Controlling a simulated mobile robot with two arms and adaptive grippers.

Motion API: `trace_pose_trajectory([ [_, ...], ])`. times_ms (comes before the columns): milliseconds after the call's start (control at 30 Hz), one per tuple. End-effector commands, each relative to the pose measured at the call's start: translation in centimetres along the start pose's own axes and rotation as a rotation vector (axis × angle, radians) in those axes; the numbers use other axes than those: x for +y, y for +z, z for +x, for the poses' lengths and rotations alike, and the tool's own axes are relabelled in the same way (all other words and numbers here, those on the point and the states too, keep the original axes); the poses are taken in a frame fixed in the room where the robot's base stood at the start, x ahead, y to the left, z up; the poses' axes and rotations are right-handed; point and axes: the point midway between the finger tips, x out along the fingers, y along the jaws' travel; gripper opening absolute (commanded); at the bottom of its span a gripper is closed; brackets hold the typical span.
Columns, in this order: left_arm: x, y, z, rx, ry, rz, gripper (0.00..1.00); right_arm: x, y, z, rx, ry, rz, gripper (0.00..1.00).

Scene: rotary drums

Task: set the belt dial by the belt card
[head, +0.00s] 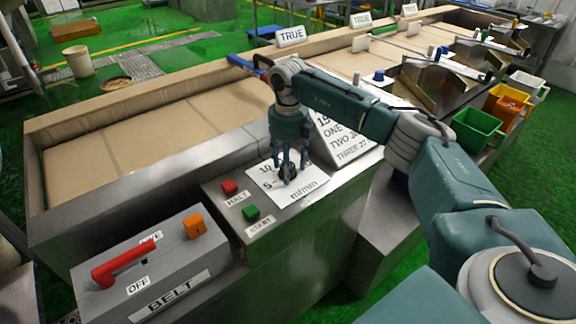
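The belt dial is a dark knob (287,172) on a white plate (268,193) marked 5, 10 and "m/min". My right gripper (290,172) points straight down over the dial, with its fingers on either side of the knob. Whether the fingers press on the knob I cannot tell. The dial's pointer is hidden by the fingers. My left gripper is not in view.
A red HALT button (229,187) and a green START button (250,212) sit left of the dial. A grey BELT box (155,270) with a red lever (124,264) and orange block (194,226) stands at front left. The tan belt (150,130) runs behind.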

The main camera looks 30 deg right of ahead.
Motion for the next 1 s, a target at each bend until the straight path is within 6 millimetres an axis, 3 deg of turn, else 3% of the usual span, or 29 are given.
trace_pose_trajectory([
  [267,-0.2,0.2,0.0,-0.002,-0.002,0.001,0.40,0.1,0.1,-0.5,-0.002,0.002,-0.001,0.55],
  [700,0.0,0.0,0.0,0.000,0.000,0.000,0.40,0.0,0.1,-9.0,-0.005,0.002,0.000,0.55],
  [1000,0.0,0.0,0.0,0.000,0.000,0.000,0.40,-0.1,-0.1,-11.9,-0.001,0.001,0.000,0.55],
])
